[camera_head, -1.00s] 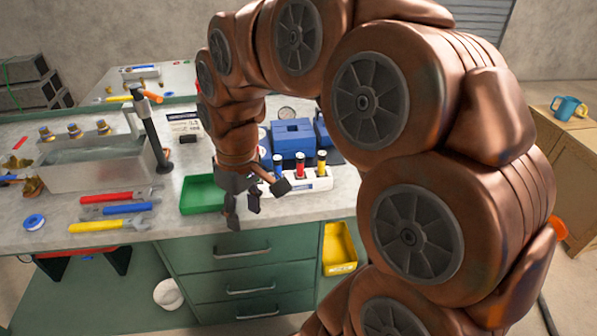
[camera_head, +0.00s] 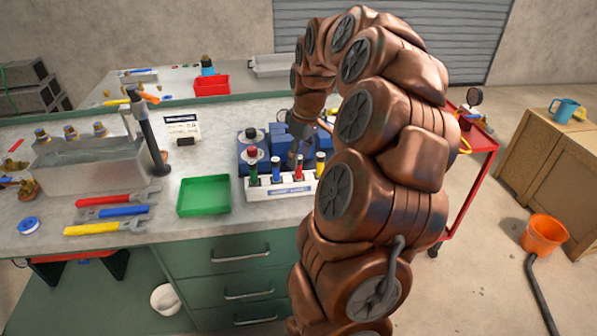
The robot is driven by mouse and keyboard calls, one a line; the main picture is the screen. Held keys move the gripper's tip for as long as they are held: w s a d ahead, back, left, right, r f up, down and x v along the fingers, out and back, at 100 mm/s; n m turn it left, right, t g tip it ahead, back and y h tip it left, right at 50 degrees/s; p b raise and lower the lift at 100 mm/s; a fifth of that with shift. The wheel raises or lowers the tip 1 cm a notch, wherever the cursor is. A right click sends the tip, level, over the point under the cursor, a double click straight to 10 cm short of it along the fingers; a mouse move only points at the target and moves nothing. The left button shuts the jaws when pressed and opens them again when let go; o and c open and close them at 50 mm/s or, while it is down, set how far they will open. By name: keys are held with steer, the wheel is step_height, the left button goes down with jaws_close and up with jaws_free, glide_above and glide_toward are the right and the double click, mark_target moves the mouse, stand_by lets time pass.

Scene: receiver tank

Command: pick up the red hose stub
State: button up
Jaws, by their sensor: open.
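The red hose stub (camera_head: 298,173) stands upright in a white rack (camera_head: 262,194) near the front of the bench. A blue stub (camera_head: 276,169) stands to its left and a yellow one (camera_head: 320,164) to its right, with a green one (camera_head: 253,176) at the left end. My gripper (camera_head: 299,157) is open and points down, just above or behind the red stub. The fingers are small and dark here; I cannot tell whether they touch the stub or lie around it.
Blue boxes (camera_head: 257,148) with knobs stand close behind the rack. A green tray (camera_head: 204,196) lies to its left, with wrenches (camera_head: 113,212) and a metal tank (camera_head: 92,163) farther left. A red cart (camera_head: 470,150) and an orange bucket (camera_head: 543,234) are at the right.

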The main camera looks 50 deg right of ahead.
mark_target(298, 168)
steer(key=shift+w+d+f+p, duration=0.1)
steer(key=shift+w+f+p, duration=0.15)
steer(key=shift+f, duration=0.65)
steer(key=shift+w+d+f+p, duration=0.15)
steer(key=shift+f+p, duration=0.15)
steer(key=shift+f, duration=0.55)
steer(key=shift+w+a+f+p, duration=0.1)
steer(key=shift+w+f+p, duration=0.15)
steer(key=shift+f, duration=0.65)
jaws_close()
